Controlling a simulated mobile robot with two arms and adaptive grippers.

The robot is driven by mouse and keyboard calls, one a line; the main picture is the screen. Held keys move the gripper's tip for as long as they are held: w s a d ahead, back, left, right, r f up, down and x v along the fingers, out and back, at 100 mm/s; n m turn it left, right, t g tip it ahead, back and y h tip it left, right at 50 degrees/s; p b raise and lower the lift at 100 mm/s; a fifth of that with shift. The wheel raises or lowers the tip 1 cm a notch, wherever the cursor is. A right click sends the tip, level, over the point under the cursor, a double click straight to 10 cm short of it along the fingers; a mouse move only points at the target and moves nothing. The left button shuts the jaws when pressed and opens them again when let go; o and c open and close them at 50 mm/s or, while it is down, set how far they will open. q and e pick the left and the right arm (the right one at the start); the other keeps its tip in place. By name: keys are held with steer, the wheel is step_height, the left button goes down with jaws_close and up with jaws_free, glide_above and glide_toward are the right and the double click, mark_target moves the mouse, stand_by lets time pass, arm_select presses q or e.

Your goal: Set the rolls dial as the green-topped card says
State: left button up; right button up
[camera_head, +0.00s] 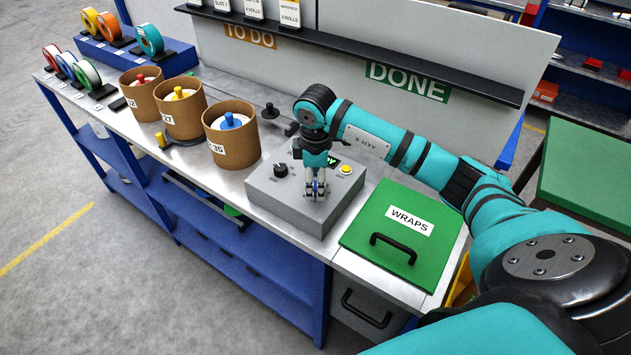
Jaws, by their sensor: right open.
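A grey control box (290,210) stands on the bench, with a black knob (281,169) at its left, a small green-lit display (332,162) and a yellow button (346,169). I cannot read a "rolls" label. My right gripper (317,193) points down over the middle of the box top, right of the black knob. Its fingers are open, and whatever lies directly beneath them is largely hidden. White cards (289,13) stand on the dark shelf above the TO DO sign; the top edge cuts them off, so no green top shows. My left gripper is out of view.
Three brown tubs (230,134) with coloured knobs stand left of the box. A green WRAPS lid (402,232) with a black handle lies to the right. The shelf (400,60) runs behind my right arm. Coloured spools (150,40) stand at the far left.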

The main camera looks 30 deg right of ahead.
mark_target(315, 188)
step_height(315, 188, up, 11)
steer(key=shift+s+a+r, duration=0.15)
steer(key=shift+s, duration=0.1)
steer(key=shift+a, duration=0.1)
stand_by(0.4)
